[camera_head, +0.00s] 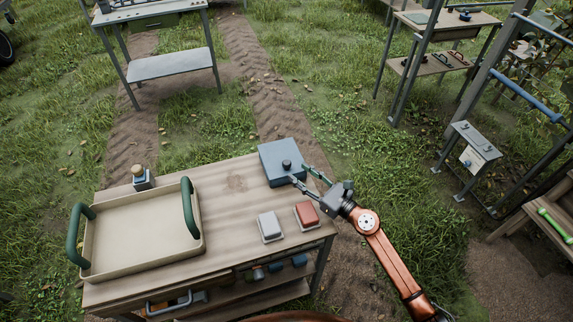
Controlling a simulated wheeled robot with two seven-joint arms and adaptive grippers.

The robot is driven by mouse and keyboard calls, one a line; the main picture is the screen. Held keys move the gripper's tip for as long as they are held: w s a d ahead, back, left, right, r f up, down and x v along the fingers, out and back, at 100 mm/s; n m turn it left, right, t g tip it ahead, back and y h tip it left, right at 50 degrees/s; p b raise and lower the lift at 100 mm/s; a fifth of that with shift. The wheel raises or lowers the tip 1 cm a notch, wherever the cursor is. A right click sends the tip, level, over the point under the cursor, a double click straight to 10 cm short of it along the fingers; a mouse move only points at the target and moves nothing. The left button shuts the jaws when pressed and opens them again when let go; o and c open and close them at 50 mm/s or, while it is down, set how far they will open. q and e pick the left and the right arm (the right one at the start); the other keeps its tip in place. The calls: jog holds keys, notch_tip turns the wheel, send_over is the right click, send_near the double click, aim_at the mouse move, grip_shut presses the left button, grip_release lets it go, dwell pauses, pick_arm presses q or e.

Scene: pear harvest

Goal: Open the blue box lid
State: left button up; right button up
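The blue box (270,155) sits at the far right part of the wooden table, with its lid on and shut. A dark round knob (287,164) stands up from the lid. My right gripper (299,174) reaches in from the right, with its two fingers spread apart and nothing seen between them. Its fingertips are at the box's right side, close to the knob. I cannot tell whether they touch the box. My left gripper is not in view.
A beige tray (142,270) with green handles fills the table's left part. A white block (270,227) and a red block (307,215) lie in front of the box. The table's back middle is clear.

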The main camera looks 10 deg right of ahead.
aim_at(290, 166)
jog(key=x, duration=0.7)
grip_shut()
dwell(0.4)
